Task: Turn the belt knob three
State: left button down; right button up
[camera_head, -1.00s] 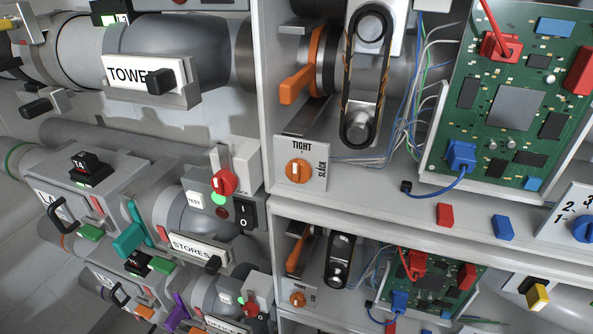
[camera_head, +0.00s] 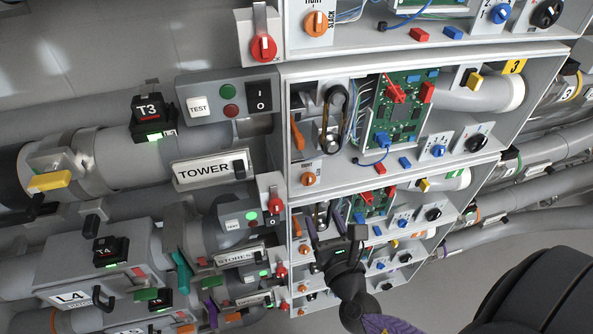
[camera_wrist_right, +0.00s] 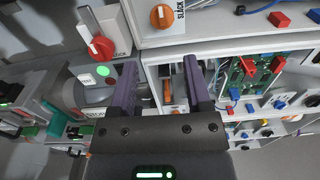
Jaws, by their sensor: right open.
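The orange belt knob (camera_head: 308,179) sits at the lower left of the box with the yellow 3 tag (camera_head: 513,67), in the TOWER row. Above it a belt (camera_head: 333,115) loops over two pulleys. In the right wrist view an orange knob (camera_wrist_right: 161,16) beside the word SLACK, seemingly this one, is at the top, with its pale mark pointing roughly up. My right gripper (camera_head: 335,232) is below the knob in the head view, open and empty. Its two dark fingers (camera_wrist_right: 160,85) stand apart in the wrist view, not touching the knob. My left gripper is out of view.
A red switch (camera_head: 275,200) is left of and below the knob; it also shows in the wrist view (camera_wrist_right: 101,47). A shelf edge (camera_wrist_right: 240,38) runs under the knob. Similar boxes with orange knobs (camera_head: 316,22) lie above and below. A circuit board (camera_head: 397,110) is at right.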

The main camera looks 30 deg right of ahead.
aim_at(310, 181)
jog(key=shift+n, duration=0.3)
jog(key=w, duration=0.1)
jog(key=w+d, duration=0.1)
jog(key=w+r, duration=0.1)
jog(key=w, duration=0.1)
jog(key=shift+w+d, duration=0.1)
jog(key=shift+d, duration=0.15)
jog(key=x, duration=0.4)
jog(key=shift+w, duration=0.4)
jog(key=shift+w+d, duration=0.15)
jog(key=shift+w, duration=0.3)
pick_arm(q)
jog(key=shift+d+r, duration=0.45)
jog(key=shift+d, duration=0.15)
pick_arm(e)
jog(key=shift+c, duration=0.3)
grip_shut()
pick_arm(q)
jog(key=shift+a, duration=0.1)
pick_arm(e)
jog(key=shift+f, duration=0.1)
